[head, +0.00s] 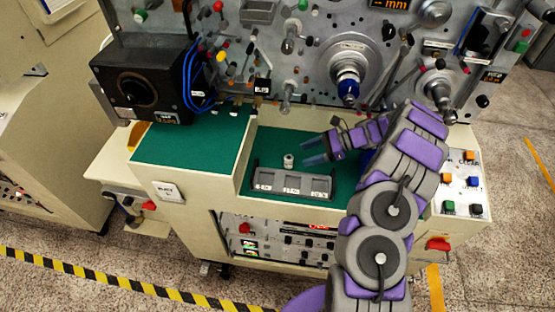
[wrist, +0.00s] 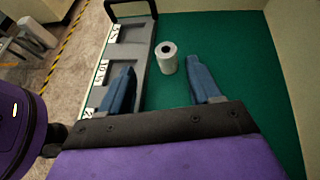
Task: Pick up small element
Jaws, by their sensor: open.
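My gripper (head: 315,150) comes in from the right and is open and empty, with blue fingers pointing at the element. In the wrist view my gripper (wrist: 163,80) shows both fingers spread wide, the left one over the tray. A gap to the element seems to remain.
The grey tray (head: 292,194) has labelled compartments and a handle; it also shows in the wrist view (wrist: 138,60). A black box (head: 145,80) with blue cables stands at the left. The machine panel (head: 320,30) rises behind. Green surface (wrist: 225,40) is clear right of the element.

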